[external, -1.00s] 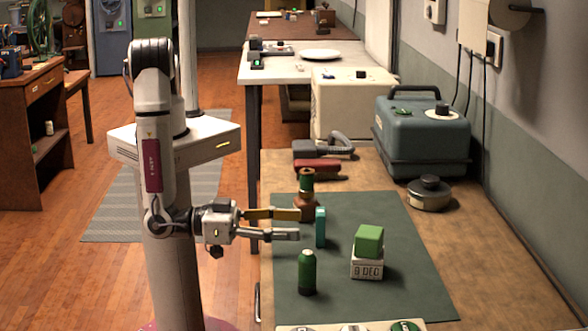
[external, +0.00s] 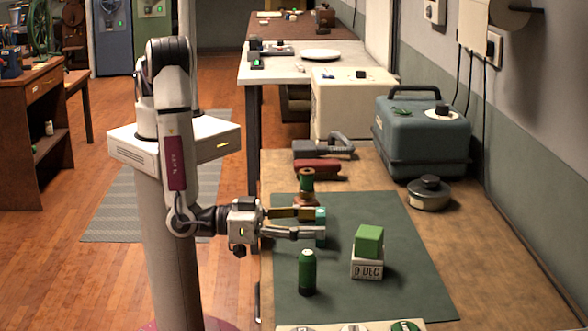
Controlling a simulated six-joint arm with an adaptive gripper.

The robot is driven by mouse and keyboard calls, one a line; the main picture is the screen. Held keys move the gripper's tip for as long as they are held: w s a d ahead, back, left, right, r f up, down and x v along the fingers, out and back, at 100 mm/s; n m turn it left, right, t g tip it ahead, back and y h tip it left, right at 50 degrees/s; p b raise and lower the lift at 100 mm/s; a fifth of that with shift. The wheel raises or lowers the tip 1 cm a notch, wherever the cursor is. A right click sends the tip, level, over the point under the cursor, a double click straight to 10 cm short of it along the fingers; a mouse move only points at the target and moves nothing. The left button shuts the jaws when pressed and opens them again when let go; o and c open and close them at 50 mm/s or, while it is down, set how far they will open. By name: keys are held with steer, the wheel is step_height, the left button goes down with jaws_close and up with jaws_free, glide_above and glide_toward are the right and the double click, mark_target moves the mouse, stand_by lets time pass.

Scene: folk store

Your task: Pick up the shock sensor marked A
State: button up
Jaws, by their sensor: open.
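A small upright teal block (external: 320,243) stands on the dark green mat (external: 400,290); it may be the shock sensor, but I cannot read any mark A on it. My gripper (external: 319,223) is open and level, pointing right. Its fingertips reach the teal block, one on the far side and one on the near side, and the near finger hides part of it. I cannot tell whether either finger touches it.
A green bottle (external: 307,273) stands close in front of my gripper. A brown spool-like object (external: 307,185) stands just behind it. To the right, a green block (external: 369,242) sits on a white "9 DEC" block (external: 366,268). The mat's right side is clear.

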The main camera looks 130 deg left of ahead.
steer(key=shift+w+a, duration=0.4)
steer(key=shift+w, duration=0.05)
steer(key=c, duration=1.2)
